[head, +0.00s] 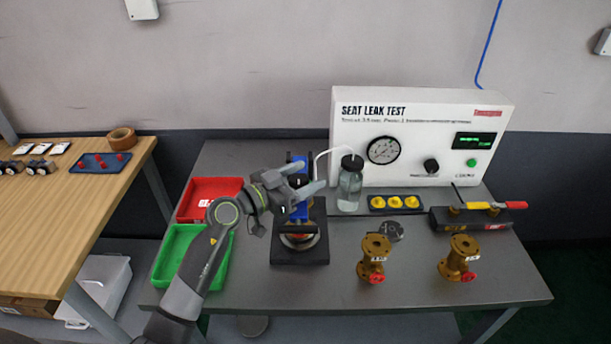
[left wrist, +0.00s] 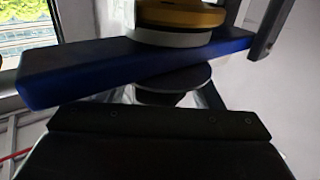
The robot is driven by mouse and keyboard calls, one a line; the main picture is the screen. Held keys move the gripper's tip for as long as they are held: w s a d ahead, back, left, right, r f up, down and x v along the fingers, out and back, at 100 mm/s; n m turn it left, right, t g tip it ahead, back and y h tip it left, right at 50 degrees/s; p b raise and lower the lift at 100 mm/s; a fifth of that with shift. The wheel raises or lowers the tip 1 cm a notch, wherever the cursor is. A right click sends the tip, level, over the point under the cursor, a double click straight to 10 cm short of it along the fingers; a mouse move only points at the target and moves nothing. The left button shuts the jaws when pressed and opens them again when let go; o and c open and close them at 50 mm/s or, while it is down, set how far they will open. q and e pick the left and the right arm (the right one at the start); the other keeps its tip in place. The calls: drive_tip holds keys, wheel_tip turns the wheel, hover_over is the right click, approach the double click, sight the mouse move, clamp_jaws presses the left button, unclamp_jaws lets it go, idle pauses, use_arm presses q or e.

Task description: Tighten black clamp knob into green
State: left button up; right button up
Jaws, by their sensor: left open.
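The clamp fixture stands on a black base (head: 300,252) with a blue upright frame (head: 299,210). My left gripper (head: 307,178) is open at the top of this frame, its two fingers pointing right. It covers the top, so the black clamp knob and any green zone cannot be made out in the head view. In the left wrist view the blue crossbar (left wrist: 90,72) runs across, with a yellow-orange ring (left wrist: 180,14) over a white ring (left wrist: 172,38) on top. A dark round disc (left wrist: 178,78) sits below the bar. My right gripper is not in view.
A clear bottle (head: 349,188) with a black cap stands just right of the gripper, before the white test panel (head: 420,110). Red (head: 186,208) and green (head: 167,262) trays lie left. Two brass valves (head: 373,258) and (head: 459,258) stand right. The front right tabletop is clear.

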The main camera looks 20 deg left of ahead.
use_arm(q)
drive_tip(key=shift+w+d, duration=0.2)
drive_tip(key=shift+w, duration=0.05)
drive_tip(key=shift+c, duration=0.4)
